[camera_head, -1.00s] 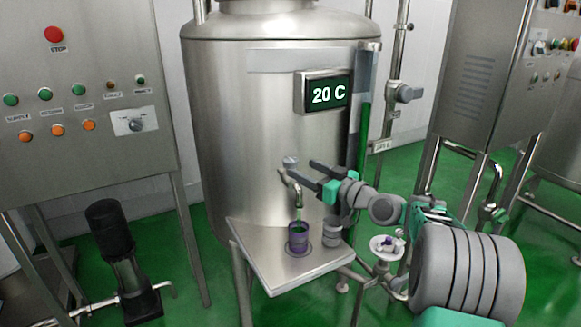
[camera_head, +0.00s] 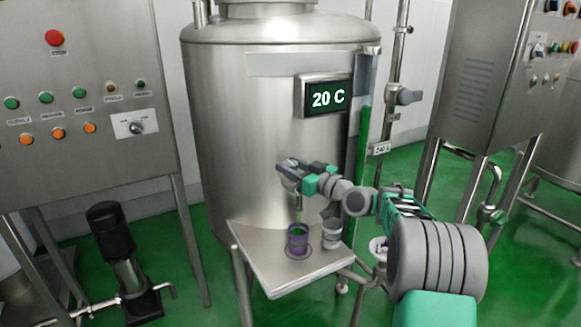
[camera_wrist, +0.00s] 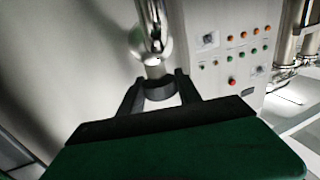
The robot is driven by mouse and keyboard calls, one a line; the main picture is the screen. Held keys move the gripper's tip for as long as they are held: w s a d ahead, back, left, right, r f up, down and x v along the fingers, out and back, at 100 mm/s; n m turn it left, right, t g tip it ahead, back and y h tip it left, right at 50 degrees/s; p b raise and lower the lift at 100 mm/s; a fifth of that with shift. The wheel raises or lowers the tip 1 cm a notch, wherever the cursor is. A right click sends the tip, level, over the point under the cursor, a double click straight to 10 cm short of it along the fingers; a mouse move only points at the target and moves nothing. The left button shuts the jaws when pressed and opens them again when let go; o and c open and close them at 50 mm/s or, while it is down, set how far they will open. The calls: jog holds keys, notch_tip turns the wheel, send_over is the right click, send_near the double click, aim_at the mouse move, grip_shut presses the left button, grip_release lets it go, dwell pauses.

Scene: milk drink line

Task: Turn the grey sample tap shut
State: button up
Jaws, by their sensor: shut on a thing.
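The sample tap (camera_wrist: 154,50) comes out of the steel tank's front. In the wrist view its shiny metal pipe runs down to a dark grey handle (camera_wrist: 158,89). My gripper (camera_wrist: 158,84) is shut on this handle, one finger on each side. In the head view my gripper (camera_head: 288,166) covers most of the tap, so the handle's angle is hard to tell. The spout hangs above a purple cup (camera_head: 297,243) with green inside. A thin line shows between spout and cup, but I cannot tell clearly whether it is flowing liquid.
The cup stands on a steel shelf (camera_head: 268,262) before the tank (camera_head: 240,130). A grey container (camera_head: 332,234) stands right of the cup, below my arm. A display (camera_head: 325,96) on the tank reads 20 C. A control panel (camera_head: 80,110) stands at left, a pump (camera_head: 117,245) below it.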

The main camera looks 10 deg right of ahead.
grip_shut()
